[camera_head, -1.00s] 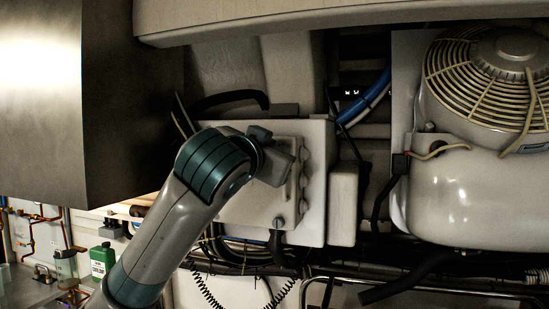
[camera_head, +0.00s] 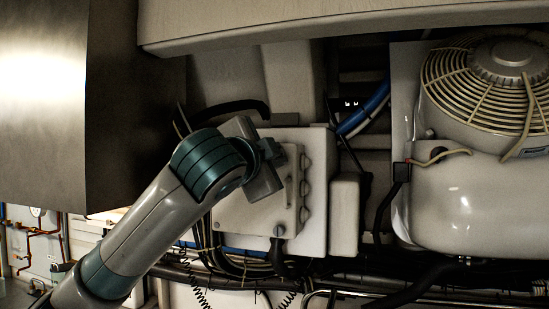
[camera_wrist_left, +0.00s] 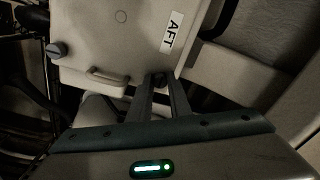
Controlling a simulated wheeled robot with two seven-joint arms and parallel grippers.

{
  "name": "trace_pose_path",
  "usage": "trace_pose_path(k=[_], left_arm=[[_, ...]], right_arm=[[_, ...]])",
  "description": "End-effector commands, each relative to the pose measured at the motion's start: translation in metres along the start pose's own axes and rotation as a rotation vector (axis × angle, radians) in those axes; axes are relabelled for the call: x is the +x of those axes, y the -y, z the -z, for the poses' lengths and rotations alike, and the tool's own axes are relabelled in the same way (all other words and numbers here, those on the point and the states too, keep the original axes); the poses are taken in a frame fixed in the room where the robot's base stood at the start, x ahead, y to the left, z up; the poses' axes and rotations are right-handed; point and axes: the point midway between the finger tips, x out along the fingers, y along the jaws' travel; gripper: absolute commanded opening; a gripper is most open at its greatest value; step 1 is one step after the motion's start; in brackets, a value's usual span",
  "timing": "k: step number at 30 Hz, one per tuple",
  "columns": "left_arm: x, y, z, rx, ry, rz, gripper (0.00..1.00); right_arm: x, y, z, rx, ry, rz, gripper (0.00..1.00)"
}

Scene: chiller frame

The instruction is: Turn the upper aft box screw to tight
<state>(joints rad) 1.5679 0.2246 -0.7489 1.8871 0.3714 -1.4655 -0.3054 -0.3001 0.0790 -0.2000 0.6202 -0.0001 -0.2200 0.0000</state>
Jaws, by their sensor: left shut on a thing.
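The pale box (camera_head: 245,218) is mounted in the frame, and its lid carries an "AFT" label (camera_wrist_left: 171,33) in the left wrist view. My left gripper (camera_wrist_left: 160,84) has its fingertips at the lid's edge, shut on a dark screw head (camera_wrist_left: 160,78), which is mostly hidden between them. In the head view my left gripper (camera_head: 266,178) covers the box's upper part, and its fingertips are hard to make out. Another screw (camera_wrist_left: 57,50) sits at a different lid corner; a lower screw (camera_head: 278,231) shows in the head view. My right gripper is out of view.
A lid handle (camera_wrist_left: 108,77) lies near the fingers. A fan unit (camera_head: 500,80) stands at right. A metal cabinet (camera_head: 45,110) is at upper left, and a beam (camera_head: 330,25) crosses above. Black hoses and cables (camera_head: 240,262) run below the box.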

Motion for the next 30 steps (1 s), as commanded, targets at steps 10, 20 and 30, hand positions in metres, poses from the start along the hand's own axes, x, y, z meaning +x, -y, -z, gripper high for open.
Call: trace_pose_path(k=[10, 20, 30], left_arm=[[0.0000, -0.0005, 0.0002, 0.012, 0.000, -0.001, 0.00], [0.0000, -0.0004, 0.0002, 0.011, 0.000, -0.001, 0.36], [-0.0074, -0.0012, -0.0003, 0.010, -0.001, 0.000, 0.36]], right_arm=[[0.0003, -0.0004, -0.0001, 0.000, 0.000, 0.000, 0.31], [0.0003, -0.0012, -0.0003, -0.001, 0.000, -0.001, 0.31], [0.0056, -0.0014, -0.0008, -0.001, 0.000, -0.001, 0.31]])
